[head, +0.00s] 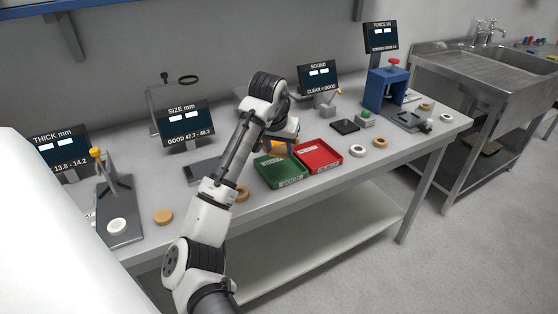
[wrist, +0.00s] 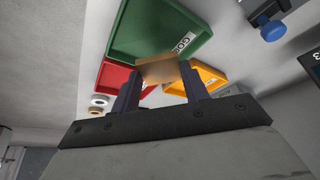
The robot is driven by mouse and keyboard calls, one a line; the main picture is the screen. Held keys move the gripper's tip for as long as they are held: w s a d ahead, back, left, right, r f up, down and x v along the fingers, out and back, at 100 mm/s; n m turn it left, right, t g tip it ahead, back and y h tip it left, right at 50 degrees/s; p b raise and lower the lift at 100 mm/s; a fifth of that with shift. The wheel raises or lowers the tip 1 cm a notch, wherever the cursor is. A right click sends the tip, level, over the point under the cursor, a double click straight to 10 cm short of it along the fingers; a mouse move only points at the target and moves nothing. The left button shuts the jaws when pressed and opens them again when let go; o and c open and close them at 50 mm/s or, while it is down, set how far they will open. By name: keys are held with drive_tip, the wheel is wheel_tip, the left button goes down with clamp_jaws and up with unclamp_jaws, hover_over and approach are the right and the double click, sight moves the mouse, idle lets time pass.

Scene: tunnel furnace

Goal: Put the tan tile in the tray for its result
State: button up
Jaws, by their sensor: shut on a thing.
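My gripper (wrist: 160,72) is shut on the tan tile (wrist: 159,66), which sits between the two fingertips in the wrist view. The green tray (wrist: 124,42) has a partly readable label and lies beyond the tile. The red tray (wrist: 110,78) and the orange tray (wrist: 213,78) lie to either side.
The thickness station (head: 117,208) holds a white disc at left. The size display (head: 185,124), sound display (head: 319,78) and blue force press (head: 385,90) stand along the bench. Loose tan and white pieces lie along the front. A sink (head: 490,60) is at far right.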

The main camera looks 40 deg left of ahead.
sight(278, 157)
drive_tip(key=shift+f+p, duration=0.35)
drive_tip(key=shift+f, duration=2.55)
drive_tip(key=shift+f, duration=0.1)
drive_tip(key=o, duration=1.1)
drive_tip(key=shift+c, duration=0.2)
